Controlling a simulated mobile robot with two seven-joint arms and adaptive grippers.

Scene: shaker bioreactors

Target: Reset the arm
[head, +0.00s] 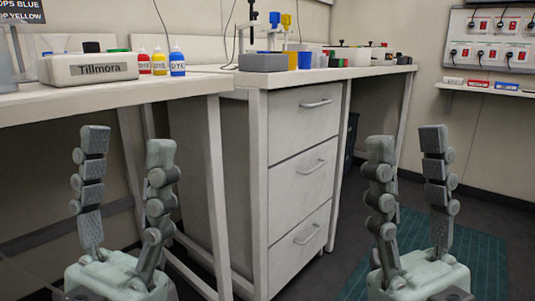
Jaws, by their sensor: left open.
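My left gripper (124,150) shows at the lower left in the head view, fingers pointing up and spread apart, with nothing between them. It is in front of the left bench and below the level of its top. My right gripper (408,146) shows at the lower right, fingers pointing up and spread apart, also empty. It is in front of the floor area right of the drawer cabinet. Neither gripper appears to touch anything.
The left bench (120,94) carries a Tillmora device (95,69) and several dye bottles (177,62). A drawer cabinet (300,165) stands under the back bench. A teal floor mat (480,255) lies at right. A wall shelf (500,92) holds small boxes.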

